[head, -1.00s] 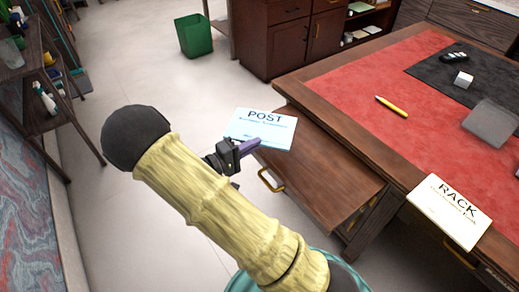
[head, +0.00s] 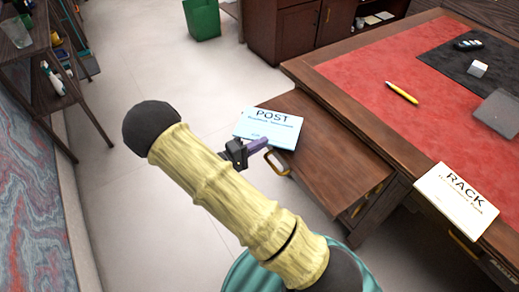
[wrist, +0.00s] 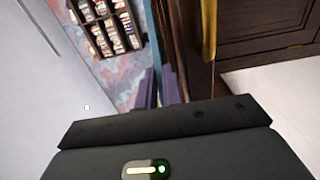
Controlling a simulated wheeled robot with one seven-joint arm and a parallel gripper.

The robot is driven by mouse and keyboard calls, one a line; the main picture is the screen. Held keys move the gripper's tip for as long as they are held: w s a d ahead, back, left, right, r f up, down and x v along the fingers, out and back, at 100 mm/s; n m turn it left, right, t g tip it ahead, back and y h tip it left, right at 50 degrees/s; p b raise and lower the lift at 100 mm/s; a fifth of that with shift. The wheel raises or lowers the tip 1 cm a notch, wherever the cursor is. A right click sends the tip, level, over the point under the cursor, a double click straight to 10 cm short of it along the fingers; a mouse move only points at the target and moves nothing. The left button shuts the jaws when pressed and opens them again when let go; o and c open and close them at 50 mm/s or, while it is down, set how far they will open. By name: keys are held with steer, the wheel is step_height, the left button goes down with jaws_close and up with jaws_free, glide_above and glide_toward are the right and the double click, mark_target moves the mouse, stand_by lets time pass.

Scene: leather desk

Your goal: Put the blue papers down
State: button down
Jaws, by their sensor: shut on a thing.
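The blue papers, a light blue stack marked "POST" (head: 262,132), are in the middle of the head view. They overlap the left end of a lower brown wooden top beside the desk (head: 325,150). My gripper (head: 258,146) is shut on their near edge with its purple fingers. In the wrist view, the fingers (wrist: 164,88) show upright with a thin blue edge of the papers (wrist: 157,90) between them. The stack looks held out at the wooden top's left end. I cannot tell whether it touches the wood.
A cream stack marked "RACK" (head: 455,203) lies on the desk's near edge. A yellow pen (head: 402,92) lies on the red leather (head: 370,75). A brass handle (head: 276,163) is right beside my gripper. The middle and right of the wooden top are clear.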

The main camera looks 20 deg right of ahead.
steer(key=shift+f, duration=1.35)
steer(key=shift+f, duration=0.1)
steer(key=c, duration=1.8)
jaws_free()
steer(key=v, duration=1.2)
